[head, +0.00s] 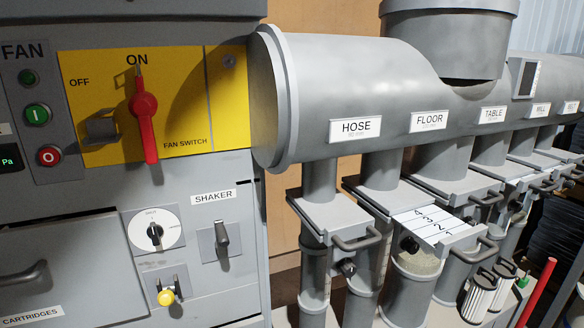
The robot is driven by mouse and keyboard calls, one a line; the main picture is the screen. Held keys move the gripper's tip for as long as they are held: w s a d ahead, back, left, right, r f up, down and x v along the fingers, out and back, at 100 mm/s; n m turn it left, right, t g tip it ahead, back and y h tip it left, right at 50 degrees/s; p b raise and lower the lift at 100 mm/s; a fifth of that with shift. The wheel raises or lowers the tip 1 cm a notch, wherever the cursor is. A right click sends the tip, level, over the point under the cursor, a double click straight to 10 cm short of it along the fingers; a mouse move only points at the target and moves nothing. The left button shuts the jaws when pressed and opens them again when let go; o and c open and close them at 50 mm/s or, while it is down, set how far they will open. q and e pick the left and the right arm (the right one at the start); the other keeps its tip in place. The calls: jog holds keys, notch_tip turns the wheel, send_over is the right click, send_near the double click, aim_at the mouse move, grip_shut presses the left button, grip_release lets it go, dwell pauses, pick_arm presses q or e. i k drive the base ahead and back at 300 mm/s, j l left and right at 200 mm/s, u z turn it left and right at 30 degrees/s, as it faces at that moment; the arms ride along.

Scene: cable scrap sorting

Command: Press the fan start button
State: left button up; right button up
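The fan panel (30,110) is at the upper left of the head view, under the label FAN. The green start button (38,114), marked I, sits in its middle. A red button (49,156), marked O, is below it, and a small dark green lamp (28,77) is above it. To the right, the red fan switch handle (144,115) stands upright on a yellow plate, its upper end at ON. Neither of my grippers is in view.
A large grey duct (350,80) with labels HOSE, FLOOR and TABLE juts out on the right, with handled gates on its drop pipes. Below the panel are a shaker lever (222,238), a dial (154,231), a yellow knob (166,297) and a cartridge drawer handle (25,274).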

aim_at(35, 114)
jog(key=j+u, duration=0.1)
jog(key=u, duration=0.3)
jog(key=i+u, duration=0.1)
jog(key=u, duration=0.35)
jog(key=i+j+u, duration=0.1)
jog(key=u, duration=0.3)
